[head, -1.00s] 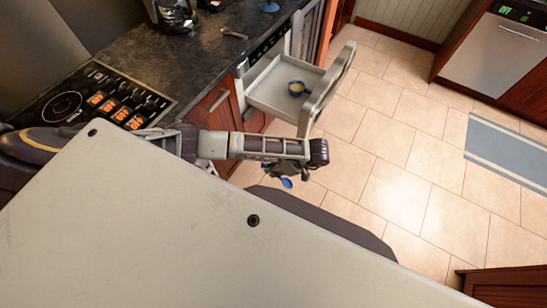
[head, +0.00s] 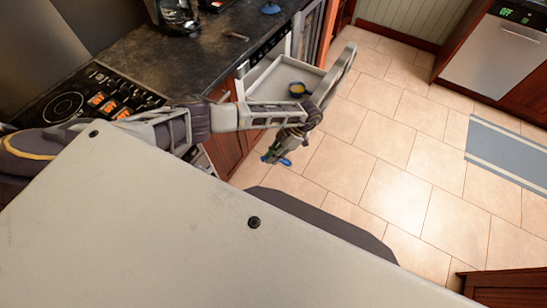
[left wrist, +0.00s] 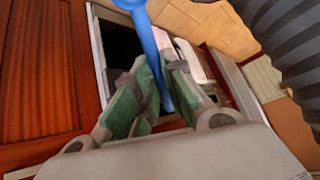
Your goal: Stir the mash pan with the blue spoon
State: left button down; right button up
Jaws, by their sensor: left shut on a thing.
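My left gripper (head: 272,152) is shut on the blue spoon (head: 285,161), in front of and below the open drawer. In the left wrist view, the left gripper's two green-padded fingers (left wrist: 157,78) pinch the spoon's handle, and the blue spoon (left wrist: 146,28) reaches up past the top edge. The mash pan (head: 298,89), small and dark with yellow contents, sits inside the open microwave drawer (head: 268,80). The spoon is outside the drawer and apart from the pan. My right gripper is not in view.
The drawer's raised front panel (head: 338,76) stands beside the pan. A dark counter (head: 190,60) with a cooktop (head: 85,92) lies at the left. A blue-grey rug (head: 510,150) lies on the tiles at the right. The floor right of the drawer is clear.

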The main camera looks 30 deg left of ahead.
pick_arm(q)
jog(key=w+a+r+n+t+h, duration=0.1)
jog(key=w+a+n+t+h, duration=0.2)
jog(key=n, duration=0.8)
jog(key=w+a+r+n+t+h, duration=0.1)
jog(key=w+a+n+t+h, duration=0.2)
jog(key=w+n+t+h, duration=0.2)
jog(key=w+a+r+n+t+h, duration=0.1)
jog(key=w+a+n+t+h, duration=0.2)
jog(key=n+t, duration=0.5)
jog(key=shift+w+a+n+t+h, duration=0.15)
jog(key=shift+w+n+t+h, duration=0.5)
jog(key=shift+n, duration=4.55)
jog(key=shift+s+h, duration=0.25)
